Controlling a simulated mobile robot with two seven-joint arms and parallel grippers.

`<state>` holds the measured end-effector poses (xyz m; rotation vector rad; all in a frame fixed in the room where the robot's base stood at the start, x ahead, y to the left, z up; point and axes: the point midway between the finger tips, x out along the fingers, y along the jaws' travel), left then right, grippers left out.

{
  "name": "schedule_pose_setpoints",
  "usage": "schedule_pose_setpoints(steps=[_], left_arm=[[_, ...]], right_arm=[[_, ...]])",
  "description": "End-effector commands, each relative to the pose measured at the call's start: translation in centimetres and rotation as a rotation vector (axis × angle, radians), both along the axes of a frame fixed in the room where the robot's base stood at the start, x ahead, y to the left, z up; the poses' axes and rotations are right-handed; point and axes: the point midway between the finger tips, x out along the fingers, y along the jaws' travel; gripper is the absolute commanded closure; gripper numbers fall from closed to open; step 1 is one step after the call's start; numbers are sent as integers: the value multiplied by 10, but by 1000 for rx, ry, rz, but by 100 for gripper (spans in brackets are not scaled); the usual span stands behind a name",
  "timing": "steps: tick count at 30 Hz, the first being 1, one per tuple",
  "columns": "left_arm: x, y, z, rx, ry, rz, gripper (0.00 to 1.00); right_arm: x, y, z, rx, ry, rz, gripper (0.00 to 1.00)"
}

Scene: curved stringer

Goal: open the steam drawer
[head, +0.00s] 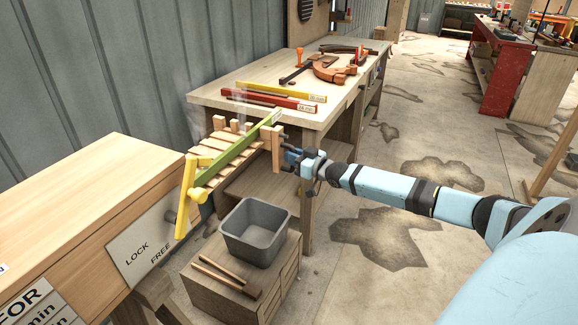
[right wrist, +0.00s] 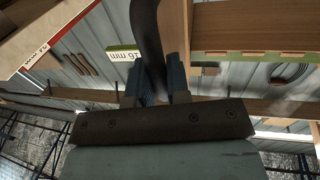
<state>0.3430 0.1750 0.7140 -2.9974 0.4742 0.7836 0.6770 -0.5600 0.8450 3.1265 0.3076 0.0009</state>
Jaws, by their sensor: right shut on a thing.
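The steam drawer (head: 212,152) is a slatted wooden rack standing out from the end of the pale wooden steam box (head: 95,190). A green strip (head: 240,143) lies along it. My right gripper (head: 288,157) is at the drawer's wooden front (head: 277,150), on its outer side. In the right wrist view its blue fingers (right wrist: 164,82) are shut around a dark curved handle (right wrist: 147,35). The yellow lever (head: 185,197) on the box end stands nearly upright, beside the LOCK and FREE label (head: 140,245). My left gripper is out of view.
A workbench (head: 225,82) behind carries yellow and red strips (head: 285,91) and clamps. Open floor lies to the right.

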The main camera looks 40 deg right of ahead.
Motion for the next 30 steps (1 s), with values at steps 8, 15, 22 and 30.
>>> schedule_pose_setpoints(steps=[8,15,22,30], left_arm=[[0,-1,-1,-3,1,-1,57],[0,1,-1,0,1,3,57],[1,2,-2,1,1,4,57],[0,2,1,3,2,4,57]], right_arm=[[1,-2,0,0,1,0,100],[1,-2,0,0,1,0,59],[1,-1,0,0,1,0,59],[-15,-4,-1,0,4,0,59]])
